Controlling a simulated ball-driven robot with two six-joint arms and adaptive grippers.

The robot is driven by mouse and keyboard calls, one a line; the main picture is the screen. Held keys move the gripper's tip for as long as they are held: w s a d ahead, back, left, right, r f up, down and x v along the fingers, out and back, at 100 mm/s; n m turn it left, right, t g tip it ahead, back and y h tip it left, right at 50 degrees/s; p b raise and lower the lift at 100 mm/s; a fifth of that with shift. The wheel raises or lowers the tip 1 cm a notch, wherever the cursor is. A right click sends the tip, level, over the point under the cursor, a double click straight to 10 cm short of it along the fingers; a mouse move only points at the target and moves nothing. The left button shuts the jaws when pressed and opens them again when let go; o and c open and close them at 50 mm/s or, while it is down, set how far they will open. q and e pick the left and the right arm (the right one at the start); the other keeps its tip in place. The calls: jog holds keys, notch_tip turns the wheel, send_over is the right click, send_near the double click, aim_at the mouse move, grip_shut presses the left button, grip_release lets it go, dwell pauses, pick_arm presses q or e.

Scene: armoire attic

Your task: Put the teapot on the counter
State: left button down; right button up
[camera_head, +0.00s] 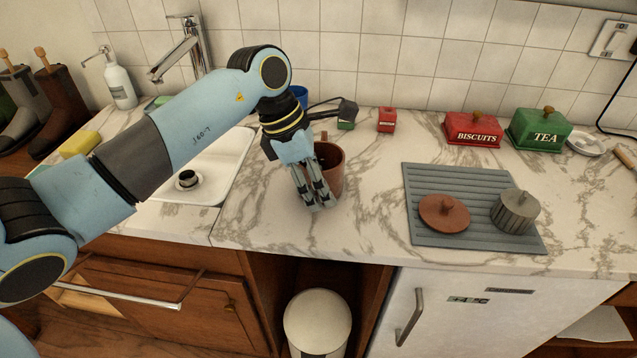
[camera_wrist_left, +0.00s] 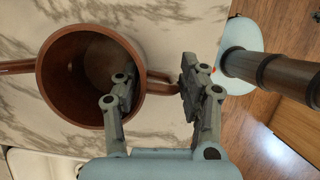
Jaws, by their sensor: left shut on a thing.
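The teapot (camera_head: 334,166) is a brown, open-topped pot at the counter (camera_head: 290,235), right of the sink. In the left wrist view the teapot (camera_wrist_left: 60,100) shows its open mouth, its spout to the left and its handle to the right. My left gripper (camera_head: 317,203) is shut on the teapot's handle side. In the wrist view one finger overlaps the mouth and the other is beyond the handle. I cannot tell whether the pot's base touches the counter. A brown lid (camera_head: 444,214) lies apart on the grey mat. My right gripper is not in view.
The grey mat (camera_head: 470,183) also holds a grey lidded pot (camera_head: 516,211). A red biscuits box (camera_head: 472,129) and green tea box (camera_head: 540,130) stand behind. The sink (camera_head: 235,165) is left; a small red box (camera_head: 387,120) stands behind. Bare counter lies between teapot and mat.

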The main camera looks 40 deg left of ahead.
pick_arm(q)
jog(key=c, duration=0.7)
grip_release()
jog(key=shift+r, duration=0.1)
jog(key=shift+b+v, duration=0.5)
jog(key=shift+v, duration=5.45)
